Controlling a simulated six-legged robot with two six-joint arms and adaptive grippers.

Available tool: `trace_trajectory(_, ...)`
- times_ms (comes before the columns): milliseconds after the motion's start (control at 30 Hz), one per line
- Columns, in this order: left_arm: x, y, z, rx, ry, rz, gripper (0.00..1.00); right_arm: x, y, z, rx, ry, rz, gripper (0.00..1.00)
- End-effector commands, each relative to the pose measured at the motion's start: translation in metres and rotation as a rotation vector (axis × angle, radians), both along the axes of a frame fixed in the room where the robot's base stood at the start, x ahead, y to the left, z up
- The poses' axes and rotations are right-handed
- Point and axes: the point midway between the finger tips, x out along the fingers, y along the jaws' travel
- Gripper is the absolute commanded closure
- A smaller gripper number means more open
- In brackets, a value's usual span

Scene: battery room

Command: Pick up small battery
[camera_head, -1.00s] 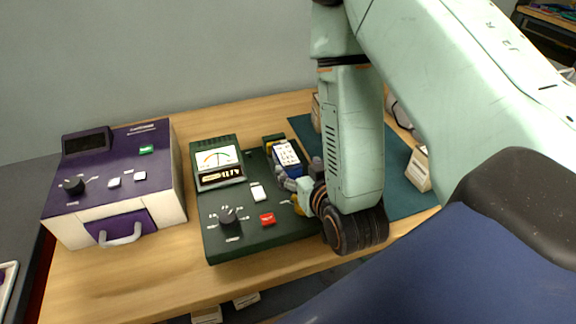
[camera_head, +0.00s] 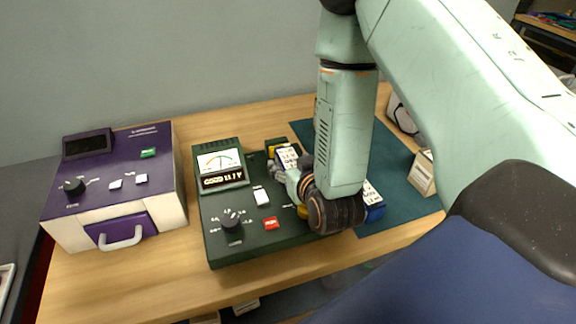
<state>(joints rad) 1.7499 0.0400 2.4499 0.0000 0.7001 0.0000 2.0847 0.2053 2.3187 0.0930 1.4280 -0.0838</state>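A blue battery with a white label (camera_head: 288,156) sits at the right side of the green tester (camera_head: 218,252). A second blue and white battery (camera_head: 373,204) lies on the teal mat, partly hidden behind my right arm. I cannot tell which is the smaller one. My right gripper (camera_head: 281,180) is over the tester's right part, at the near end of the first battery. Its wrist and fingers hide part of that battery, and I cannot tell whether the fingers grip it. My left gripper is out of view.
A purple and white box-shaped device (camera_head: 160,200) with a handle and knob stands at the left. A cream block-like item (camera_head: 424,172) stands on the teal mat (camera_head: 397,214) at the right. Bare wood lies along the table's front edge.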

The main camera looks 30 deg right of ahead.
Motion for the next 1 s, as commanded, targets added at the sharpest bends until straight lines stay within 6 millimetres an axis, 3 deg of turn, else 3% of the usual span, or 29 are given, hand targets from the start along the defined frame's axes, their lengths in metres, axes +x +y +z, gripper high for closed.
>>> trace_trajectory(733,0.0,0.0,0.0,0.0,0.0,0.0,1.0,-0.0007,0.0001,-0.0004,0.0,0.002,0.0,1.0)
trace_trajectory(1000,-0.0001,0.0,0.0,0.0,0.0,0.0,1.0,0.0001,0.0,0.0008,-0.001,-0.003,0.0,1.0)
